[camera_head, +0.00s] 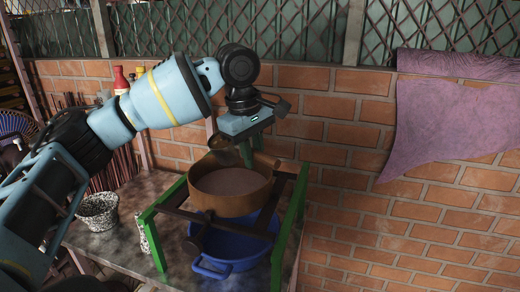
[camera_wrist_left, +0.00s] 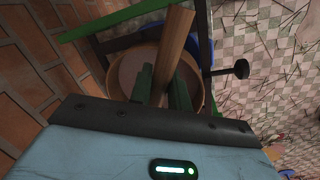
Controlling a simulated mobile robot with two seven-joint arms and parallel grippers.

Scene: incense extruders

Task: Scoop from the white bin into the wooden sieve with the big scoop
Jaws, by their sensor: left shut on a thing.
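The wooden sieve (camera_head: 232,205) is a round brown tub resting on a green-legged stand, with brownish powder inside. Its rim also shows beyond my fingers in the wrist view (camera_wrist_left: 117,93). My left gripper (camera_head: 246,152) is above the sieve's far side, with its green fingers (camera_wrist_left: 162,88) shut on a wooden handle (camera_wrist_left: 174,45). This looks like the big scoop's handle; a brown round part, likely the scoop's bowl (camera_head: 218,142), shows left of the fingers. What the bowl holds cannot be seen. A white, dark-speckled bin (camera_head: 98,212) stands at the left of the table. My right gripper is out of view.
A blue basin (camera_head: 232,262) sits under the sieve within the green stand (camera_head: 153,240). A brick wall (camera_head: 340,150) runs close behind. A red bottle (camera_head: 120,80) and a bundle of thin sticks (camera_head: 118,155) stand at the back left.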

